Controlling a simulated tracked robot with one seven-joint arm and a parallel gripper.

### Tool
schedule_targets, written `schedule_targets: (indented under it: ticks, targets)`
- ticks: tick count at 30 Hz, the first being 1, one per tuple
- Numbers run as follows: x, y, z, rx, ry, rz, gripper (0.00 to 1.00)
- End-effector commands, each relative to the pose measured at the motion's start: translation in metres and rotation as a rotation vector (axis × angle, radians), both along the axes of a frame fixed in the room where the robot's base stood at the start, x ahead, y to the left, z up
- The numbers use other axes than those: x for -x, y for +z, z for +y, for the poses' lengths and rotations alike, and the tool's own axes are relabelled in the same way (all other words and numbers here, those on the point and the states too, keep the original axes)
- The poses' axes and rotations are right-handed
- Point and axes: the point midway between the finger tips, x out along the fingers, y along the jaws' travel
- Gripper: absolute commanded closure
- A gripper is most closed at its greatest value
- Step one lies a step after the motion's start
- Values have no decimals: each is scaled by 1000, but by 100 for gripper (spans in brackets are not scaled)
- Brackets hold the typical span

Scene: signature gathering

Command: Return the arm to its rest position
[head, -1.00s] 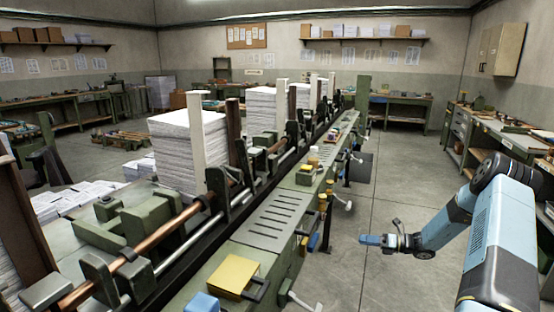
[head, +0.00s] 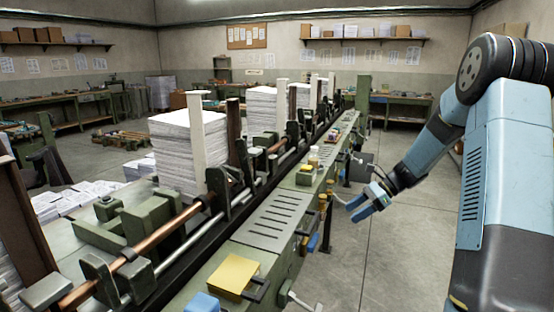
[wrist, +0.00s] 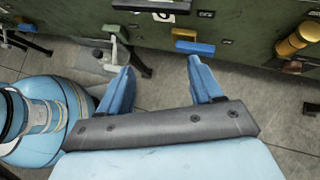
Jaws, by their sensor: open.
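My blue arm (head: 425,155) stands at the right in the head view, bent at a high black elbow joint and sloping down to the left. My gripper (head: 358,208) is at its lower end, over the floor just right of the long green machine (head: 225,258). In the wrist view my gripper (wrist: 160,78) is open, with its two blue fingers apart and nothing between them. The green side of the machine (wrist: 232,25) lies beyond the fingertips, and a gap of floor shows between.
The machine carries levers, a yellow block (head: 234,275) and paper stacks (head: 188,150). A blue handle (wrist: 195,47) and yellow knob (wrist: 298,40) stick out near my fingers. A workbench (head: 402,108) stands at the back.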

Motion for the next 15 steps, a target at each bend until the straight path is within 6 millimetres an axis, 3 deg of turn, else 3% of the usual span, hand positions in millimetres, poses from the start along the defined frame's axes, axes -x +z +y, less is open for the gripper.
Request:
schedule_targets:
  ticks: [3, 15]
  targets:
    - [19, 26, 10, 80, 87, -81, 35]
    - [90, 95, 31, 326, 379, -344, 35]
